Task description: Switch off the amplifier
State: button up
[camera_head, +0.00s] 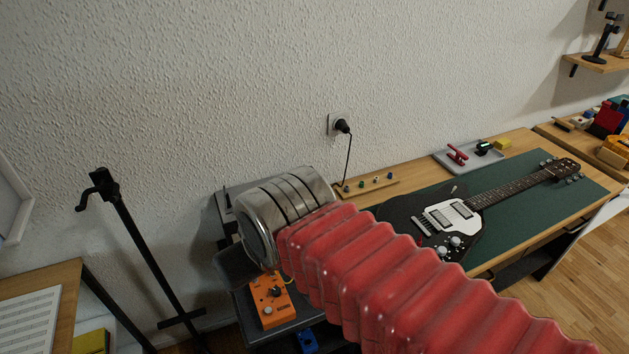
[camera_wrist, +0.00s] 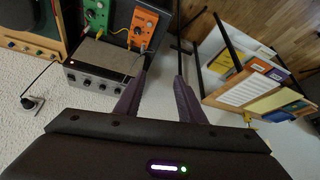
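The amplifier (camera_wrist: 100,72) is a grey box with a silver front. It has several knobs and a small red light (camera_wrist: 71,77) at one end of the front. In the wrist view it sits left of my gripper (camera_wrist: 162,76), beside the pedals. My gripper's two dark fingers are apart with nothing between them. The left finger shows close beside the amplifier's end; I cannot tell whether they touch. In the head view my arm hides most of the amplifier, and only a grey edge (camera_head: 224,205) shows. My fingers are hidden there.
An orange pedal (camera_head: 268,300) and a green pedal (camera_wrist: 95,18) are near the amplifier. A black stand (camera_head: 140,240) rises at left. A guitar (camera_head: 440,222) lies on a green mat at right. A plug (camera_head: 342,126) sits in the wall socket, its cable hanging down.

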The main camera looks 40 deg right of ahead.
jog(key=shift+d+f, duration=0.15)
jog(key=shift+d, duration=0.25)
jog(key=c, duration=0.3)
jog(key=d+f, duration=0.1)
jog(key=w+d+m+g, duration=0.1)
jog(key=d, duration=0.1)
jog(key=w+d+f+m, duration=0.1)
jog(key=shift+w+d+f+g+h, duration=0.15)
jog(key=shift+w+f+g+h, duration=0.05)
jog(key=shift+f+g+h, duration=0.15)
grip_shut()
jog(key=w+d+f+m, duration=0.2)
jog(key=w+d, duration=0.7)
jog(key=d, duration=0.4)
jog(key=w+d+f+m, duration=0.1)
jog(key=w+d+f, duration=0.2)
jog(key=w+d, duration=0.8)
jog(key=w+d+r+n, duration=0.2)
jog(key=w+d+r, duration=0.1)
jog(key=d, duration=0.5)
jog(key=shift+w+r, duration=0.35)
jog(key=shift+w, duration=0.5)
jog(key=shift+h, duration=0.25)
